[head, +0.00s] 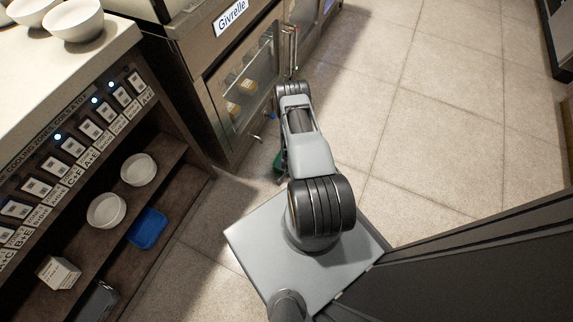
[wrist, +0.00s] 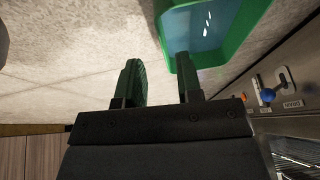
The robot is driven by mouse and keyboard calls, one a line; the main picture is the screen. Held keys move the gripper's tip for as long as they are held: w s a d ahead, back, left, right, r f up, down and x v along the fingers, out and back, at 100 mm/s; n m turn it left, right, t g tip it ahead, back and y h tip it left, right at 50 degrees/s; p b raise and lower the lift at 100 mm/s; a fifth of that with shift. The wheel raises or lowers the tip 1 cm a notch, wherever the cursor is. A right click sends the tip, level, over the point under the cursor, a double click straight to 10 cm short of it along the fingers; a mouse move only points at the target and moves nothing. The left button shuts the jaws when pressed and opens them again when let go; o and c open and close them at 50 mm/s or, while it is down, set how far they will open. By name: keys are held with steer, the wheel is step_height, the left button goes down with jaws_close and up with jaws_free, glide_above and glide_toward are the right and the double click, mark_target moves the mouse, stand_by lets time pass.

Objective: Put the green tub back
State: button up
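The green tub is at the top right of the wrist view, with a green rim (wrist: 240,38) and a shiny blue-grey inside; part of it is cut off by the frame edge. A small piece of green (head: 278,160), probably the same tub, shows beside my arm in the head view; the arm hides the rest. My gripper (wrist: 158,62) has its two dark green fingers apart, with floor visible between them. The right finger overlaps the tub's near corner in the picture; I cannot tell whether it touches. I cannot tell what the tub rests on.
A metal cabinet (head: 222,75) with a glass door stands close to my arm; a blue-handled drain valve (wrist: 269,95) is on it. At left, a shelf unit holds white bowls (head: 106,210) and a blue tub (head: 147,228). Open floor (head: 430,130) lies right.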

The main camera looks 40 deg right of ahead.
steer(key=shift+b+x, duration=1.95)
steer(key=shift+x, duration=1.7)
jaws_close()
